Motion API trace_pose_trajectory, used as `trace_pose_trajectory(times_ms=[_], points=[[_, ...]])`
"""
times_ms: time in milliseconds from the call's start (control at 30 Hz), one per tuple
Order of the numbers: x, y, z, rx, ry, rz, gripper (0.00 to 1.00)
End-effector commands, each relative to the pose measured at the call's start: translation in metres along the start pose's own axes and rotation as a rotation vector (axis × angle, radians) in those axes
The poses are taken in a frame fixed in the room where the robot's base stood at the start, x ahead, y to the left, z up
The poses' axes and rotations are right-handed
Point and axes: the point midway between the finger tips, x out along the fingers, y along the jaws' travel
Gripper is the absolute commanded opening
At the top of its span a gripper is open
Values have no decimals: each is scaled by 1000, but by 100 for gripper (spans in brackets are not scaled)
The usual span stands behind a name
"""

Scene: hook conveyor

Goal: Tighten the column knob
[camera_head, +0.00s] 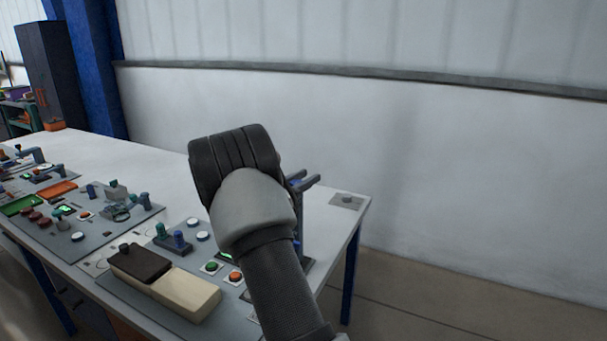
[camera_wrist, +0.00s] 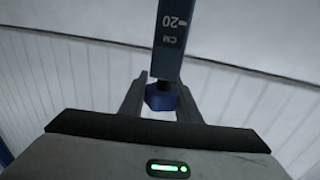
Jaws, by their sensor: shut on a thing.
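The column (camera_wrist: 171,45) shows in the wrist view as a dark blue-grey upright bar marked "20" and "CM". The blue column knob (camera_wrist: 161,96) is at its lower end in that view, between the two fingers of my gripper (camera_wrist: 160,98). The fingers are shut on the knob. In the head view my arm and wrist hide the knob and most of the column. Only the column's grey forked top (camera_head: 303,182) and a strip of its blue side show to the right of my wrist.
The white table (camera_head: 345,222) carries several panels with buttons and fixtures. A box with a dark lid and a cream part (camera_head: 187,295) lies left of my arm, near green and orange buttons (camera_head: 211,267). A white wall (camera_head: 450,150) stands behind. The table's right corner is mostly clear.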

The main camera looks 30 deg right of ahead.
Motion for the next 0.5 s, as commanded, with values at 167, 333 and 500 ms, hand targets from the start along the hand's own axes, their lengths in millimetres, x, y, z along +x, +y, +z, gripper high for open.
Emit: trace_pose_trajectory(times_ms=[167, 333, 500], points=[[0, 1, -2, 3, 3, 45, 7], [0, 2, -2, 4, 4, 63, 7], [1, 2, -2, 4, 4, 65, 7]])
